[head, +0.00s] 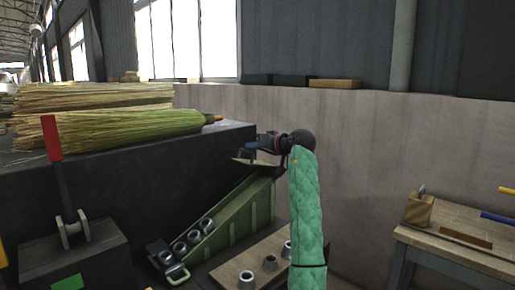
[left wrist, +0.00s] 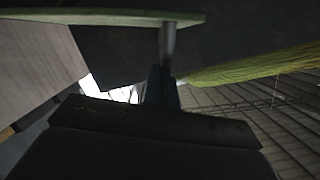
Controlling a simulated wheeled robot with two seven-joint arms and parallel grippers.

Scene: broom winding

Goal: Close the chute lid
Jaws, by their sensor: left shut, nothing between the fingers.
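The green chute (head: 232,221) slopes down to the left beside the dark bench, with several metal rings (head: 194,237) at its low end. A thin pale green plate, seemingly the chute lid (head: 257,162), stands raised over the chute's upper end. My left gripper (head: 249,147) is at this plate, shut and empty. In the left wrist view the plate (left wrist: 95,15) crosses the top, with a grey post (left wrist: 168,45) reaching from it toward my shut fingers (left wrist: 161,85). I cannot tell whether they touch. My right gripper is out of view.
A green straw broom (head: 125,128) lies on the dark bench (head: 60,190). A red-handled lever (head: 62,170) stands at the left. A board (head: 228,271) with metal cups is below the chute. A wooden table (head: 455,243) is at the right.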

